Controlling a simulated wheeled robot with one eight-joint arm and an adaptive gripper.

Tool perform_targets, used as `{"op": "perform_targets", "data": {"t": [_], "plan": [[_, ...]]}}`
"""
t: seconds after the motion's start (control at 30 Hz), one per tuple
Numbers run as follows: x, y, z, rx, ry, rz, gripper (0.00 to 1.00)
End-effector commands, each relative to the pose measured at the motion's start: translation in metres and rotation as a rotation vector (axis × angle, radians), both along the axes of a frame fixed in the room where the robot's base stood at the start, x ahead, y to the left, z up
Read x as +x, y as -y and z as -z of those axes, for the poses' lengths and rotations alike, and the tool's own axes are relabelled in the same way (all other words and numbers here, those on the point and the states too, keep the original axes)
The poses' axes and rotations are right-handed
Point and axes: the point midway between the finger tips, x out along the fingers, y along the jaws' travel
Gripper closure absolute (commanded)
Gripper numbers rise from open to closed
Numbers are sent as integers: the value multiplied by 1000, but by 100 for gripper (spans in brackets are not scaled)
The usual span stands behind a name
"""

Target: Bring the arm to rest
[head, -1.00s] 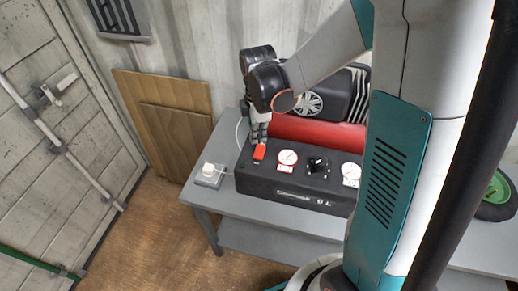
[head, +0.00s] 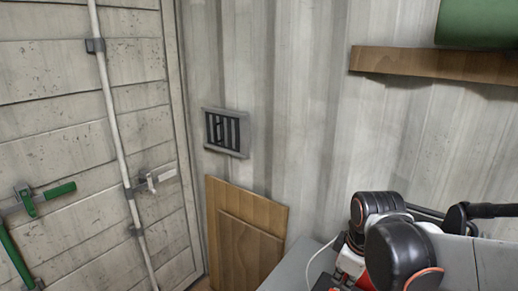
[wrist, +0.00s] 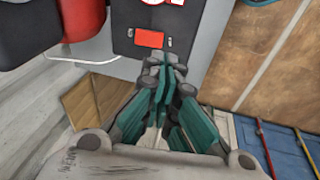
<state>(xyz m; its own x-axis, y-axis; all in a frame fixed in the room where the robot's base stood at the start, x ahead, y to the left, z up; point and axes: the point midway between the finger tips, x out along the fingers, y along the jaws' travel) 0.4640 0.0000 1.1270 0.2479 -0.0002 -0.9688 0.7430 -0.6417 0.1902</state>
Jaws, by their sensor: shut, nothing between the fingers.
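My gripper (wrist: 163,75) shows in the wrist view with its teal fingers together and nothing between them. Its tips are just below a red rectangular switch (wrist: 150,38) in the picture, on the black front panel (wrist: 130,15) of the compressor. I cannot tell how large the gap between tips and switch is. In the head view my dark arm joints (head: 400,255) fill the lower right corner, and the fingers cannot be made out there.
A grey table (head: 292,268) stands at the lower right, with wooden boards (head: 245,232) against the wall beside it. A barred vent (head: 225,131), a wooden shelf (head: 440,66) and a container door (head: 90,130) surround it. The red tank (wrist: 80,18) is near my gripper.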

Motion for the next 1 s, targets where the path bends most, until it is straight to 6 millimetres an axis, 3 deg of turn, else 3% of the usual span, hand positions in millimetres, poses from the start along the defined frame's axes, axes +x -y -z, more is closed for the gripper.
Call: {"op": "perform_targets", "data": {"t": [0.3,0.63,1.0], "plan": [[-39,0,-13,102,139,309,100],[-78,0,-14,254,271,616,100],[-98,0,-10,368,345,793,100]]}}
